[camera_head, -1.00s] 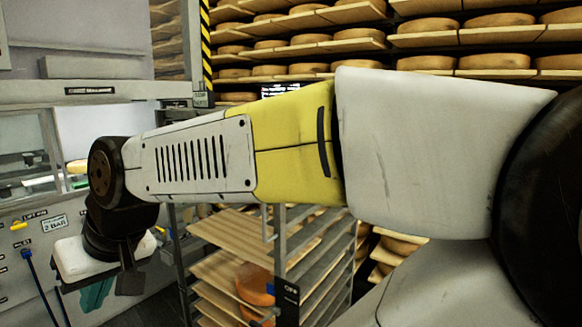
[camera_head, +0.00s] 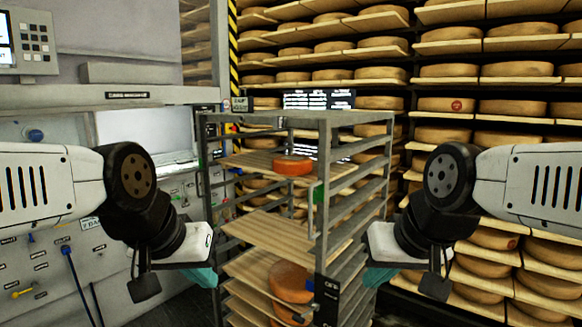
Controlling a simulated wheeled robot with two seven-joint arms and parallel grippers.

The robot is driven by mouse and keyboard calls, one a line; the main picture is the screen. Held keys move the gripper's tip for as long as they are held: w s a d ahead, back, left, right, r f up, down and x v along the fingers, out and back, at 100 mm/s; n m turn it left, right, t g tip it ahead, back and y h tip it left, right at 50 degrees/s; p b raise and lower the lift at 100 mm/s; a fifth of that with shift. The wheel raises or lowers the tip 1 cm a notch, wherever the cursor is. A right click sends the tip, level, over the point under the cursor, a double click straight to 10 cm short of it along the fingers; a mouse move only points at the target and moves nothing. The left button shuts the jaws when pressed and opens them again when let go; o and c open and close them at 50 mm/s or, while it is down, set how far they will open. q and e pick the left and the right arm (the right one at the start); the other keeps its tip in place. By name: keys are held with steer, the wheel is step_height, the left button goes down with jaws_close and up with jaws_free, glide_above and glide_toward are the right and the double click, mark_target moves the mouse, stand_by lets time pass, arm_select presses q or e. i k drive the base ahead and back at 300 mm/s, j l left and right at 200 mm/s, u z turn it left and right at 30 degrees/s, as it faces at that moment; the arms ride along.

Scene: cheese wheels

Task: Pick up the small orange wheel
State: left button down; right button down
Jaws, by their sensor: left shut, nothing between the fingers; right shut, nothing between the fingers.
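A small orange wheel (camera_head: 292,167) lies flat on an upper wooden shelf (camera_head: 248,160) of a grey metal rack (camera_head: 350,118). Larger orange wheels (camera_head: 290,282) sit on the lower boards of the same rack, partly behind its front post. My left gripper (camera_head: 206,277) hangs to the left of the rack, below the small wheel's height. My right gripper (camera_head: 376,278) hangs in front of the rack's right side, also lower than the small wheel. Both grippers are shut and empty, apart from the wheel. Their teal fingertips show only in part.
Tall shelves of many tan cheese wheels (camera_head: 515,107) fill the back and right. A grey machine panel (camera_head: 120,98) with a screen and hoses stands at left. A bare board (camera_head: 270,232) lies below the small wheel. A green tag (camera_head: 319,193) hangs on the rack's post.

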mark_target(290, 166)
steer(key=u, duration=3.95)
steer(key=z, duration=3.75)
steer(key=i+l+z, duration=0.1)
steer(key=i+l+u, duration=0.3)
steer(key=i+l, duration=0.15)
steer(key=l, duration=0.2)
steer(key=i+l+u, duration=0.15)
steer(key=l, duration=0.2)
